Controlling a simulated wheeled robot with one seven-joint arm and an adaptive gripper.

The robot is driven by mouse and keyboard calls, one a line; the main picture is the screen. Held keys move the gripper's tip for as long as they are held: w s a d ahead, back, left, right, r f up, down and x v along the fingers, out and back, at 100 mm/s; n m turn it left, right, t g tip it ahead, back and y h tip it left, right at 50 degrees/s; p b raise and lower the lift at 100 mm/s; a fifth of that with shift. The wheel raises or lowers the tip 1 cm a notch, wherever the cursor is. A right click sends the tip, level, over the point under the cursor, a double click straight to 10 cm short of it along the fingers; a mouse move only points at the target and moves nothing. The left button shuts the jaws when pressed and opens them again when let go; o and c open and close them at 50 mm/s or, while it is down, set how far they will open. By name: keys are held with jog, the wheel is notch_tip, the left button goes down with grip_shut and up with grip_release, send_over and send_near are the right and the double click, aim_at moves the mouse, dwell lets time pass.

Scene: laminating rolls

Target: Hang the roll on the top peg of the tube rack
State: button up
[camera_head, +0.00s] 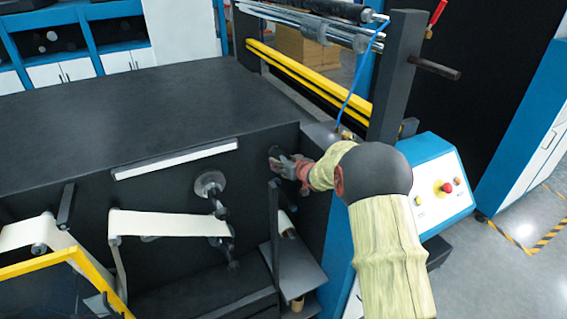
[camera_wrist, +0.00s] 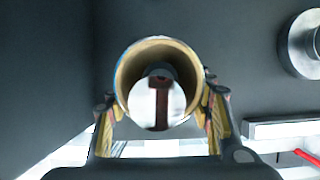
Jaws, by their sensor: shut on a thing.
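The roll (camera_wrist: 124,77) shows end-on in the wrist view as a hollow tan tube with a pale rim. My gripper (camera_wrist: 160,112) is shut on it, one finger on each side. Inside the bore are a dark round shape and a pale disc (camera_wrist: 172,108) with a dark red mark; whether this is a peg's end I cannot tell. In the head view my gripper (camera_head: 290,167) is at the upper right of the machine's dark front panel. The roll is mostly hidden there. Below it, a pale roll (camera_head: 287,226) sits in the recess; the top peg is not clearly visible.
A dark upright bar (camera_head: 273,225) stands just left below my gripper. A blue control box (camera_head: 440,182) with a red button is at the right. A metal disc (camera_wrist: 304,45) is on the wall at the right of the wrist view. A tan tube (camera_head: 297,304) is low down.

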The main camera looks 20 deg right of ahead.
dwell(0.4)
jog(key=o, duration=1.3)
jog(key=shift+o, duration=0.2)
jog(key=v, duration=1.2)
jog(key=shift+r, duration=0.2)
